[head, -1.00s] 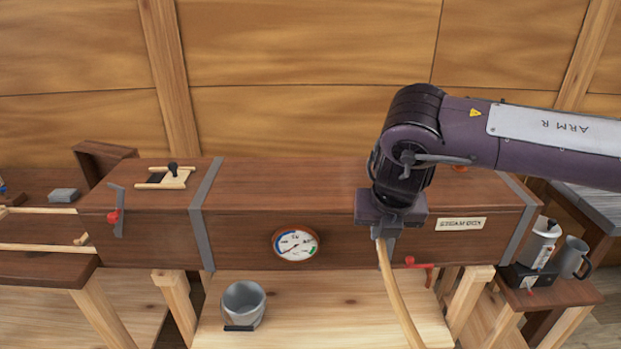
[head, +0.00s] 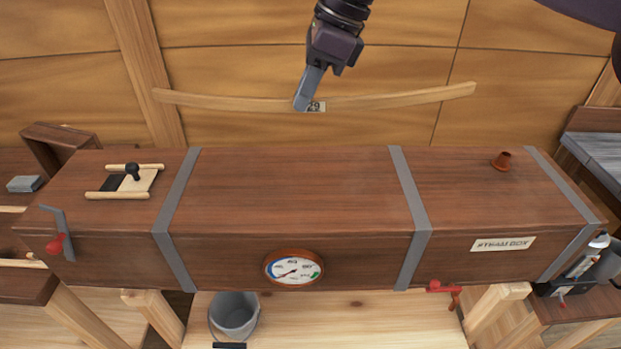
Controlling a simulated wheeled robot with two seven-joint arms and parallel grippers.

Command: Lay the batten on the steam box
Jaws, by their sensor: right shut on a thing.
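The batten (head: 400,99) is a long, thin, slightly bowed strip of pale wood in the head view. My right gripper (head: 309,103) is shut on it near its middle and holds it roughly level, left to right, in front of the back wall. In the picture the batten shows above the far edge of the steam box. The steam box (head: 290,195) is a long brown wooden chest with grey metal straps, a round gauge and a name plate. The middle of its lid is bare. My left gripper is not in view.
On the lid, a sliding wooden vent with a black knob (head: 133,171) sits at the left and a small brown cone-shaped plug (head: 502,161) at the right. A grey bucket (head: 234,316) stands below the box.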

